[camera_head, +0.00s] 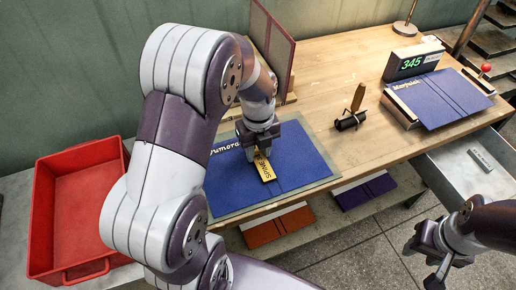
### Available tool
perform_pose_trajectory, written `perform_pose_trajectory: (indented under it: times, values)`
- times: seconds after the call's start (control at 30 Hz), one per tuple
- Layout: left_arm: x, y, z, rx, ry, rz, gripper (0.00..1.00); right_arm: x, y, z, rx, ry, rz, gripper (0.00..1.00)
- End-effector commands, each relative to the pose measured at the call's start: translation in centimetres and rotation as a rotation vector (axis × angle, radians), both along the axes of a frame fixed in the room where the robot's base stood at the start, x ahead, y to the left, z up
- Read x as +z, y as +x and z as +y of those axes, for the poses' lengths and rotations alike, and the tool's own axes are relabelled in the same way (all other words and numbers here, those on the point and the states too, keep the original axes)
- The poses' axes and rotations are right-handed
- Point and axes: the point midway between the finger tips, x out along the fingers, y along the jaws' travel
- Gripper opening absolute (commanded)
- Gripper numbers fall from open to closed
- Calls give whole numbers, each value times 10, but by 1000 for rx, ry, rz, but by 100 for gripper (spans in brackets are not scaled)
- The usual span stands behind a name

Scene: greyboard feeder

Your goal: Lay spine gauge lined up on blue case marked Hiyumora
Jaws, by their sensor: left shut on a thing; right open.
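The blue case marked Hiyumora (299,153) lies open and flat on a mat at the table's front left; part of its name is hidden behind my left arm. The spine gauge (265,168) is a yellow strip with dark lettering, over the case just left of its spine lines. My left gripper (260,150) points down and is shut on the gauge's far end. I cannot tell whether the gauge touches the case. My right gripper (431,262) is open and empty, off the table's front edge at the lower right.
A blue case marked Marynich (440,100) rests on a stand at the right, by a display reading 345 (412,62). A wooden-handled tool (353,108) stands mid-table. A red tray (72,215) is at left. An open drawer (465,172) juts out at right.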

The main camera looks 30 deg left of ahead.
Motion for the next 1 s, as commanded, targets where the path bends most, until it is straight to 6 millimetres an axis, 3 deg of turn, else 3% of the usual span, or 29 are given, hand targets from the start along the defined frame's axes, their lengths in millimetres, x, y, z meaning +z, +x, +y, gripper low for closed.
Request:
perform_pose_trajectory:
  times: [0.07, 0.1, 0.17, 0.43, 0.53, 0.87, 0.9, 1.0]
  values:
    - [-3, 0, 0, 0, 0, 0, 0, -1, 0, 0, 0, 0, 0, 43]
    - [-3, 0, 0, 0, 0, 0, 46, -1, 0, 0, 0, 0, 0, 43]
    - [-2, 0, 0, 0, 0, 0, 61, -1, 0, 0, 0, 0, 0, 43]
    - [-1, 0, 0, 0, 0, 0, 61, 0, 0, 0, 0, 0, 0, 43]
    - [9, 1, 0, 0, 1, -2, 61, 3, 0, 0, 0, 0, 0, 43]
    - [93, 1, 0, 0, 0, -3, 61, 17, 0, 0, 0, 0, 0, 43]
    - [105, 1, 0, 0, 0, -1, 61, 25, 0, 0, 0, 0, 0, 43]
    - [118, 0, 0, 0, -1, 1, 61, 34, 0, 0, 0, 0, -1, 43]
